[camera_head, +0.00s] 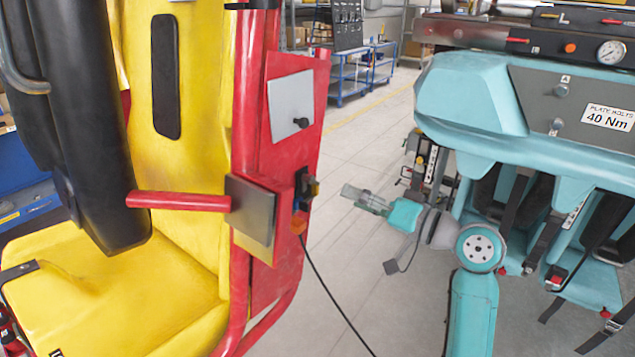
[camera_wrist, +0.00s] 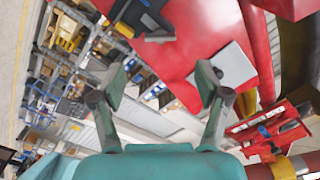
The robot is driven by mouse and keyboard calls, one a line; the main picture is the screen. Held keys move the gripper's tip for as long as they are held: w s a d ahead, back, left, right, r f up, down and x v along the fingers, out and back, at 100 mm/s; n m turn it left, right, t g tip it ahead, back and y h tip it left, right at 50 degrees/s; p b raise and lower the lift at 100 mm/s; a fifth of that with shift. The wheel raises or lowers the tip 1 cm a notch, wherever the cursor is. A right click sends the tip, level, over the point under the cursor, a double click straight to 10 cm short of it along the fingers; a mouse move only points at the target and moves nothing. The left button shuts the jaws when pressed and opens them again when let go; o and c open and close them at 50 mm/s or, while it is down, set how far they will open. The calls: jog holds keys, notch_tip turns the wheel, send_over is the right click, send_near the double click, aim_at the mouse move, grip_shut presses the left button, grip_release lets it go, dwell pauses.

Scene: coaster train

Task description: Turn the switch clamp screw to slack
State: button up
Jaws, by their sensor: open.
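A small dark switch unit (camera_head: 307,187) with a yellowish part sits on the side of the red seat post, in the head view. An orange piece (camera_head: 299,222) with a black cable is just below it. I cannot make out which part is the clamp screw. Higher up, a black knob (camera_head: 302,122) sits on a pale grey plate (camera_head: 290,100). My gripper (camera_head: 348,193) is open and empty, to the right of the switch unit and apart from it. In the wrist view my gripper (camera_wrist: 161,78) has its fingers spread, with red panel beyond them.
The yellow seat (camera_head: 190,80) and its black restraint (camera_head: 85,130) fill the left. A grey square pad (camera_head: 250,215) juts from the red frame near the switch.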

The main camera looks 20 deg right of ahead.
aim_at(316, 182)
jog(key=x, duration=0.9)
jog(key=shift+w+a, duration=0.2)
jog(key=shift+w, duration=0.1)
jog(key=c, duration=1.2)
